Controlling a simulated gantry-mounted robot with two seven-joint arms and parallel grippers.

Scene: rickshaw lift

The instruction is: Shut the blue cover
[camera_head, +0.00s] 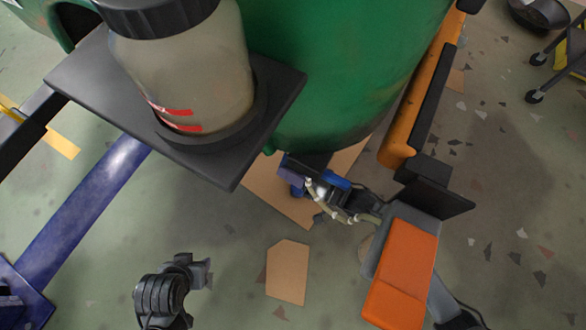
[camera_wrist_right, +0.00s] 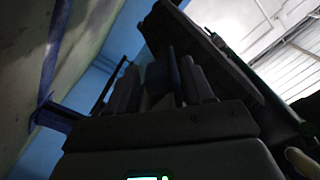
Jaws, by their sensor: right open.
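The blue cover (camera_head: 334,180) is a small blue part under the green barrel, just beyond my right gripper (camera_head: 318,188). It is partly hidden by the gripper and cables, and I cannot tell how far open it stands. In the right wrist view a thin dark-blue edge (camera_wrist_right: 174,72), probably the cover, rises between the fingers of my right gripper (camera_wrist_right: 160,88). The fingers are apart; I cannot tell whether they touch it. What looks like my left gripper (camera_head: 195,272) is low in the head view, away from the cover; its jaws are unclear.
The green barrel (camera_head: 345,60) fills the top middle. A black platform (camera_head: 225,165) bearing a cloudy bottle (camera_head: 190,75) juts out at upper left. An orange beam (camera_head: 415,105) stands close to my right arm. A blue beam (camera_head: 85,200) runs at left.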

